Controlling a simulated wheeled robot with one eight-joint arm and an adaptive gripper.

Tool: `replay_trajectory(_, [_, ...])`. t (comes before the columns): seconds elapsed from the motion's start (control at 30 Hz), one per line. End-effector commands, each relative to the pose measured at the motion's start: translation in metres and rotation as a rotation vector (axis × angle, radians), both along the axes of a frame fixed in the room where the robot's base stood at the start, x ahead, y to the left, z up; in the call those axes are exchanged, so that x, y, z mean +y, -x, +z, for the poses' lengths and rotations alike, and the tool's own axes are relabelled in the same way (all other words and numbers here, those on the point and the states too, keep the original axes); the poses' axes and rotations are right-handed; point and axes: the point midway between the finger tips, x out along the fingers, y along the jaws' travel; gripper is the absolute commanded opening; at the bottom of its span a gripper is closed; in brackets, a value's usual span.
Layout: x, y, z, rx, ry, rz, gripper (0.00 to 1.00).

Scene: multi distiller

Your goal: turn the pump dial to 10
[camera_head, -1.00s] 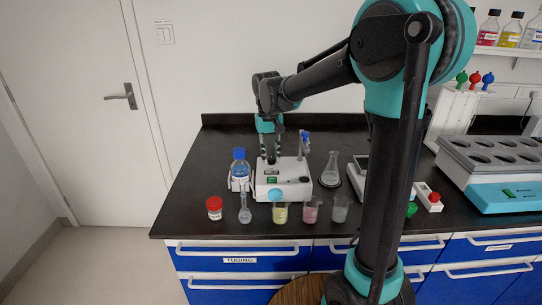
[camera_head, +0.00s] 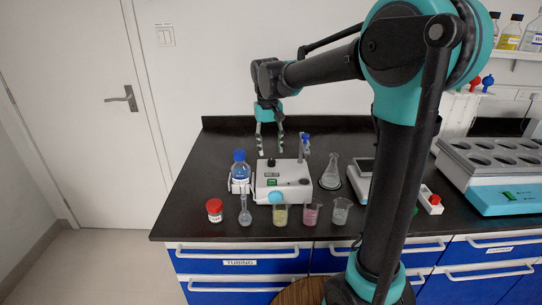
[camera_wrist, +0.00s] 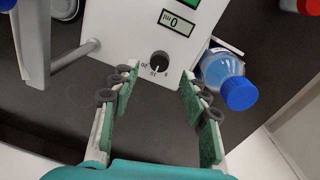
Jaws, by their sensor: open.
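The pump (camera_head: 284,195) is a white box on the black bench, with a green switch on its front. Its black dial (camera_wrist: 159,63) is on the white panel in the wrist view, with small inverted markings that look like 20, 10 and 0 along the edge facing me. A display (camera_wrist: 176,23) beside it reads about 0 ml, upside down. My gripper (camera_head: 270,151) is above the dial in the head view. Its two green-padded fingers (camera_wrist: 159,74) are spread either side of the dial in the wrist view, apart from it and empty. The dial's exact setting is too small to tell.
A blue-capped bottle (camera_head: 240,172) stands close by the pump's left side. A post with a blue top (camera_head: 304,145) rises at its back right. Flasks and beakers (camera_head: 311,214) stand in front and to the right. The bench behind the pump is clear.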

Motion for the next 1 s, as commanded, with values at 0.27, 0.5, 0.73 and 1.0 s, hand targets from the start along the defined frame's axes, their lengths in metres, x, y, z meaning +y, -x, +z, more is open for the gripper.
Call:
replay_trajectory(0.27, [0.003, 0.001, 0.053, 0.0, 0.0, 0.0, 0.46])
replay_trajectory(0.5, [0.004, 0.001, 0.073, 0.0, 0.0, 0.0, 0.46])
replay_trajectory(0.73, [0.004, 0.001, 0.074, 0.0, 0.0, 0.0, 0.46])
replay_trajectory(1.0, [0.004, 0.001, 0.074, 0.0, 0.0, 0.0, 0.46])
